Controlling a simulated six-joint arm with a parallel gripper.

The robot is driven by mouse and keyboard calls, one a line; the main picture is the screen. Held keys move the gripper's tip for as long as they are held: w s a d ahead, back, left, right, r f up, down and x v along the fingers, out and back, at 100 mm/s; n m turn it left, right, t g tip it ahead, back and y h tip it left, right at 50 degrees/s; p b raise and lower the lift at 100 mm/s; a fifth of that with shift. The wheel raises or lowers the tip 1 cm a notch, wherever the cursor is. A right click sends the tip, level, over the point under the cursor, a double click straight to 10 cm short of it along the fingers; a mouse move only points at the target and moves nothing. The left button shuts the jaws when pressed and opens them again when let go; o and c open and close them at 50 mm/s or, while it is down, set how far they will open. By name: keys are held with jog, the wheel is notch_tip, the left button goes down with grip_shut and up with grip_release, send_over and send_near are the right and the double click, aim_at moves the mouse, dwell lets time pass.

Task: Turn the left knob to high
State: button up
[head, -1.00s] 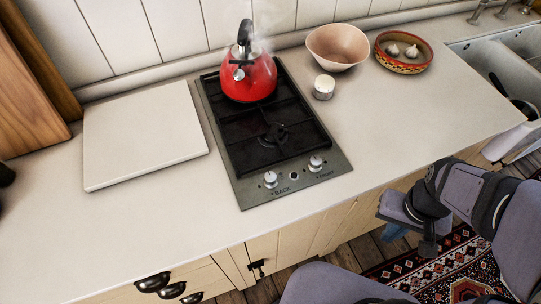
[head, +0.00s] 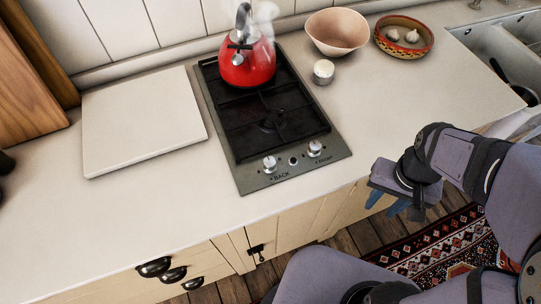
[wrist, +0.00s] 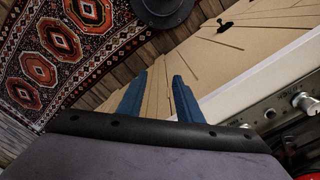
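The left knob (head: 270,164) is a small pale knob on the front strip of the hob (head: 249,183), beside the word BACK. The right knob (head: 315,148) sits beside the word FRONT. The pointer settings are too small to read. My gripper (head: 384,207) is in front of the counter edge, right of and below the hob, apart from both knobs. In the wrist view its two blue fingers (wrist: 160,90) stand apart with nothing between them.
A steaming red kettle (head: 247,66) stands on the back of the hob. A white board (head: 142,118) lies to the left. A small white jar (head: 323,71), a pink bowl (head: 337,31) and a patterned dish with garlic (head: 404,50) stand to the right. The counter front is clear.

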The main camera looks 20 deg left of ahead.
jog(key=shift+m, duration=0.3)
jog(key=w+a+r, duration=0.1)
jog(key=a, duration=0.3)
jog(key=w+a+r, duration=0.2)
jog(key=a, duration=0.3)
jog(key=w+a+r, duration=0.1)
jog(key=a+r, duration=0.1)
jog(key=a, duration=0.3)
jog(key=shift+w+a+r+p, duration=0.1)
jog(key=shift+w+a+p, duration=0.15)
jog(key=shift+p, duration=0.05)
notch_tip(320, 180, up, 4)
jog(key=m, duration=0.1)
send_over(270, 161)
jog(key=shift+f+p, duration=0.85)
jog(key=shift+f, duration=2.8)
jog(key=c, duration=0.8)
